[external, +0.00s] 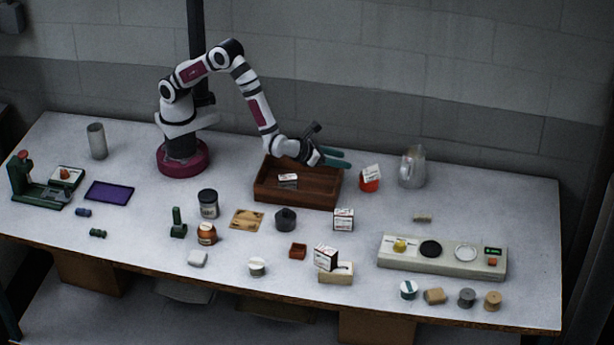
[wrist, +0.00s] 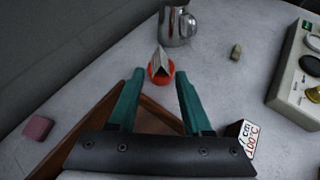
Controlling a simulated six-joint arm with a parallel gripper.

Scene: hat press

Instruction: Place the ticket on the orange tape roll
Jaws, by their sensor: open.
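The orange tape roll (external: 369,186) sits on the table right of the wooden tray. A pale folded ticket (external: 371,172) rests on top of it, tilted in the external view. In the wrist view the ticket (wrist: 160,61) stands like a small tent on the orange roll (wrist: 153,79), just beyond my fingertips. My gripper (external: 347,159) is open and empty, above the tray's right end and left of the roll. In the wrist view my gripper's two green fingers (wrist: 160,78) are spread apart, with clear space between them. Neither finger appears to touch the ticket.
The wooden tray (external: 268,192) lies under my gripper with a small white-labelled item (external: 288,181) in it. A metal jug (external: 412,167) stands right of the roll. A labelled box (external: 343,219) and a long control panel (external: 442,265) are nearer the front.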

